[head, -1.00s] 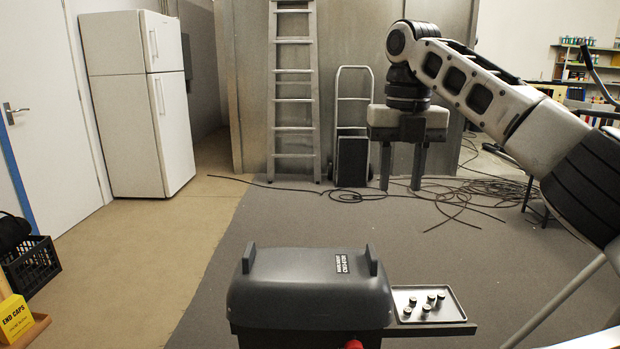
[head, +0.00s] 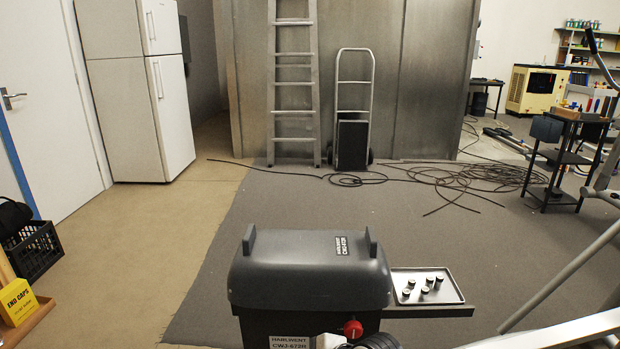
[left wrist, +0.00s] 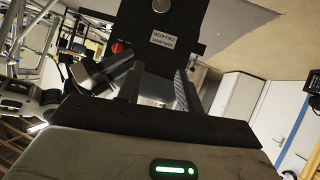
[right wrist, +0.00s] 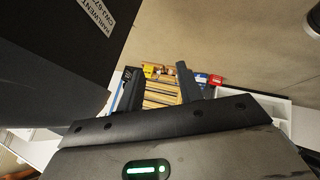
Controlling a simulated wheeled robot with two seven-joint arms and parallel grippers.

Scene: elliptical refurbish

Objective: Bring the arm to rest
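My right gripper shows in the right wrist view (right wrist: 159,82), its two fingers apart with nothing between them. The dark machine's side fills the left of that view. My left gripper shows in the left wrist view (left wrist: 157,82), also with fingers apart and no object seen between them. The dark machine with its label and red knob (head: 353,328) stands in front of me in the head view; it also shows in the left wrist view (left wrist: 160,20). Neither gripper is clearly in the head view; a piece of my arm shows at its bottom edge.
A tray (head: 455,291) with several small metal caps sits on the machine's right shelf. A yellow end caps box (head: 17,302) is at lower left, near a black crate (head: 34,252). Cables (head: 460,180) lie on the floor behind.

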